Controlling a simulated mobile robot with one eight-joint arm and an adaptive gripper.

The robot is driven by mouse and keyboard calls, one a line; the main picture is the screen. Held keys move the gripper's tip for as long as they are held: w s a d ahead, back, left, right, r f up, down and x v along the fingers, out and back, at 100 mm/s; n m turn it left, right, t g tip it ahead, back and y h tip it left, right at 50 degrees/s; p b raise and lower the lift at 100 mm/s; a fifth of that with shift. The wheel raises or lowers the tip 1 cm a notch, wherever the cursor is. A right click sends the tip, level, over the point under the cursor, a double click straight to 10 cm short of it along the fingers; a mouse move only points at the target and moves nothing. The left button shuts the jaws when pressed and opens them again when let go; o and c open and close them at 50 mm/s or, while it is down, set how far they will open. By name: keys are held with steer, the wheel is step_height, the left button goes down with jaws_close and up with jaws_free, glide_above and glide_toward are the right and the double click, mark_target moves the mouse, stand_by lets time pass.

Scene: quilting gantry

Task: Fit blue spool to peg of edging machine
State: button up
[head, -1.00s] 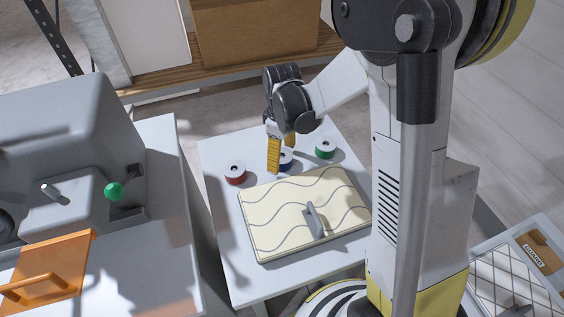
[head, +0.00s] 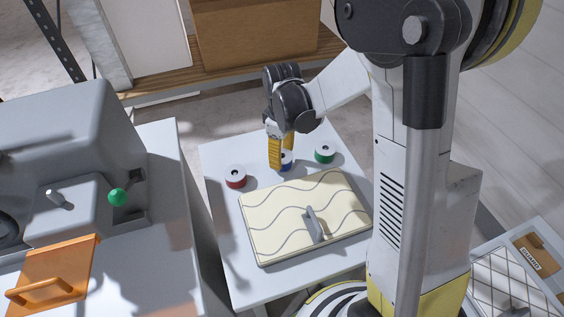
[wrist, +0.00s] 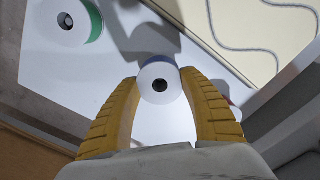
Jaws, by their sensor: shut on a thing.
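The blue spool (head: 286,160) stands on the small white table (head: 222,215), partly hidden by my gripper (head: 280,160) in the head view. In the wrist view, the blue spool (wrist: 160,82) sits between the two yellow fingers of my gripper (wrist: 161,92), its white top and dark centre hole facing the camera. The fingers are shut on its sides. The edging machine (head: 60,130) is the grey body at the left. A light grey peg (head: 60,199) sticks out of it, bare, beside a green knob (head: 118,197).
A red spool (head: 236,177) and a green spool (head: 324,153) stand on either side. A cream wavy-line panel with a grey handle (head: 280,225) lies in front. An orange flap with a handle (head: 50,275) is on the machine. A gap separates machine and table.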

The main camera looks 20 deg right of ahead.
steer(key=shift+r+p, duration=1.05)
steer(key=shift+r, duration=0.65)
